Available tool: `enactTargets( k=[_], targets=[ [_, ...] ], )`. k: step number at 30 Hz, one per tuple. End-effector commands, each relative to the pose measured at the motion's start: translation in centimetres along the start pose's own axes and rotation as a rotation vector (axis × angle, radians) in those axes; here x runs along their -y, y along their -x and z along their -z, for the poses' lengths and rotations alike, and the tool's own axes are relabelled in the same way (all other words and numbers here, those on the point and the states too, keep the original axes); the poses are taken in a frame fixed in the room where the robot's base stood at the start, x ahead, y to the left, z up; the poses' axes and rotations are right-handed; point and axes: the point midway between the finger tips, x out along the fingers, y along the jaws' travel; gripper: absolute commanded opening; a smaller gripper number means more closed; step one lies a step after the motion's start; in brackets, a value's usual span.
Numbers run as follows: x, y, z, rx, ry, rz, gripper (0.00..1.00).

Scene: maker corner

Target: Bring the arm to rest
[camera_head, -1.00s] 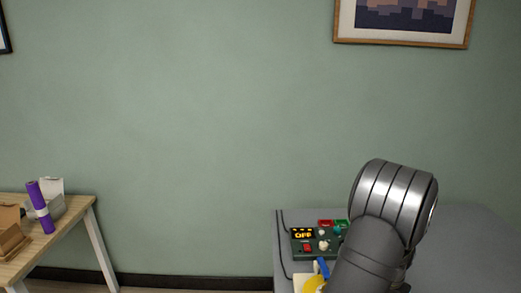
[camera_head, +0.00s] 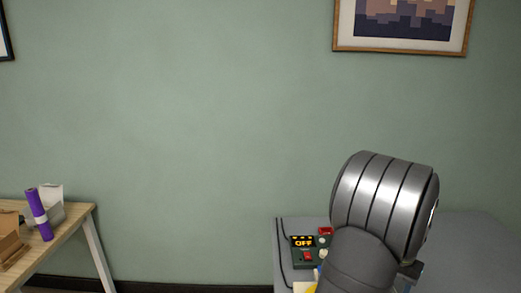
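My arm rises from the bottom right of the head view, over the grey table. Its large banded metal joint and dark link fill that area. My gripper's fingers cannot be made out; the arm or the picture's edge hides them, and I cannot tell whether it holds anything.
On the grey table (camera_head: 468,240) a dark green device (camera_head: 303,254) shows "OFF", beside and partly behind my arm. A yellow item (camera_head: 303,288) lies in front of it. A wooden table (camera_head: 62,232) at the left bears a purple roll (camera_head: 38,214) and boxes. A framed picture (camera_head: 400,50) hangs above.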

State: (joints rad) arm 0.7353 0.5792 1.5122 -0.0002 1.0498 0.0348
Motion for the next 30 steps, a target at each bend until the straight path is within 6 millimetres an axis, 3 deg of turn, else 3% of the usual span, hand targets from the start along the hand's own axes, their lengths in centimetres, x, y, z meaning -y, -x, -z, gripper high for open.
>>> enactTargets(
  k=[20,30],
  targets=[
    [0.0,-13.8,-0.1,0.004,-0.003,0.0,0.56],
    [0.0,-13.3,0.0,0.0,-0.296,0.0,0.56]
  ],
)
